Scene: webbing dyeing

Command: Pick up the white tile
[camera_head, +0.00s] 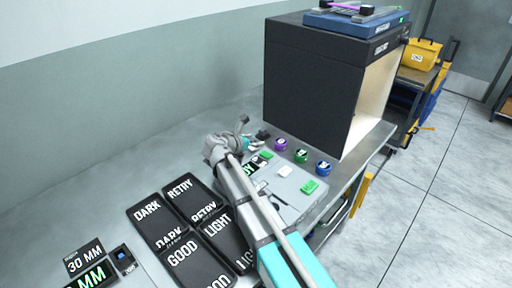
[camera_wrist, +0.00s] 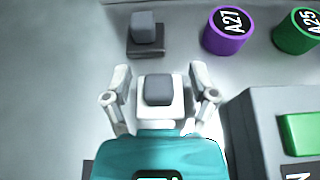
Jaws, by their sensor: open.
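A white tile (camera_wrist: 148,113) with a grey block-shaped knob (camera_wrist: 160,89) on top lies between the fingers of my gripper (camera_wrist: 159,73) in the wrist view. The gripper is open, with one finger on each side of the tile and a gap visible beside the knob. The gripper body covers the tile's near side. In the head view my gripper (camera_head: 245,138) is over the bench behind the grey box, and I cannot make out this tile clearly there.
A dark tile (camera_wrist: 146,48) with a similar knob lies just beyond. Purple (camera_wrist: 226,31) and green (camera_wrist: 296,32) round containers stand to the right. A grey box (camera_wrist: 258,125) bearing a green piece is close on the right. A black cabinet (camera_head: 308,88) stands behind.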

